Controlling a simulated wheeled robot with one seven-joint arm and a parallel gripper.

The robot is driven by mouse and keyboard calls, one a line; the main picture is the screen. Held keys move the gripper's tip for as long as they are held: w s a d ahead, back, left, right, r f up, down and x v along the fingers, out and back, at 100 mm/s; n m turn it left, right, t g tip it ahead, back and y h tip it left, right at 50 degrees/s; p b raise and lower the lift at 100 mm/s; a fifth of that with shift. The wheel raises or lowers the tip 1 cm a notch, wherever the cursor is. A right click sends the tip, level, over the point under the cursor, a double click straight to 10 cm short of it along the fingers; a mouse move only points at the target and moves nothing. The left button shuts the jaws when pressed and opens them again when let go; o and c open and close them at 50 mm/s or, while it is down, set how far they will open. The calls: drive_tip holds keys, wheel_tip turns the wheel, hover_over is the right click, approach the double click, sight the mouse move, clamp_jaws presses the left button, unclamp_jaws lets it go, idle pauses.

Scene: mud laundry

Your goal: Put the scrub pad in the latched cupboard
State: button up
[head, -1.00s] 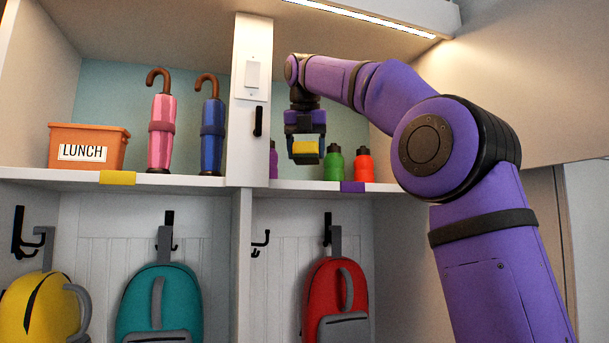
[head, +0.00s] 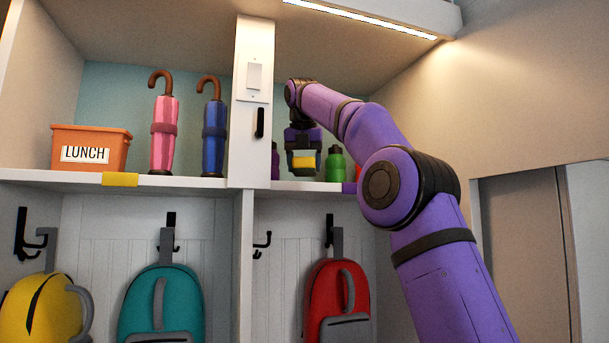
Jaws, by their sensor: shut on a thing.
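The scrub pad (head: 305,161), a small yellow block with a darker underside, is between the fingers of my gripper (head: 304,166). My gripper points down and is shut on the pad. It shows in front of the right upper compartment, above the line of its shelf (head: 300,186). I cannot tell how far inside it is. This compartment may be the latched cupboard; a black latch-like handle (head: 260,122) sits on the white post (head: 252,60) at its left. No closed door covers the compartment's front.
A purple bottle (head: 275,160) stands left of my gripper and a green bottle (head: 335,164) right of it. A red bottle is mostly hidden behind my arm. The left compartment holds an orange lunch bin (head: 90,148) and two umbrellas (head: 163,130). Backpacks (head: 160,300) hang below.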

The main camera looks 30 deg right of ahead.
drive_tip(key=shift+f, duration=1.4)
drive_tip(key=o, duration=1)
drive_tip(key=shift+f, duration=0.1)
drive_tip(key=shift+v, duration=2.7)
drive_tip(key=s+a, duration=0.6)
drive_tip(key=s, duration=0.3)
drive_tip(key=shift+s+a, duration=0.3)
drive_tip(key=shift+s, duration=0.1)
drive_tip(key=shift+f, duration=0.1)
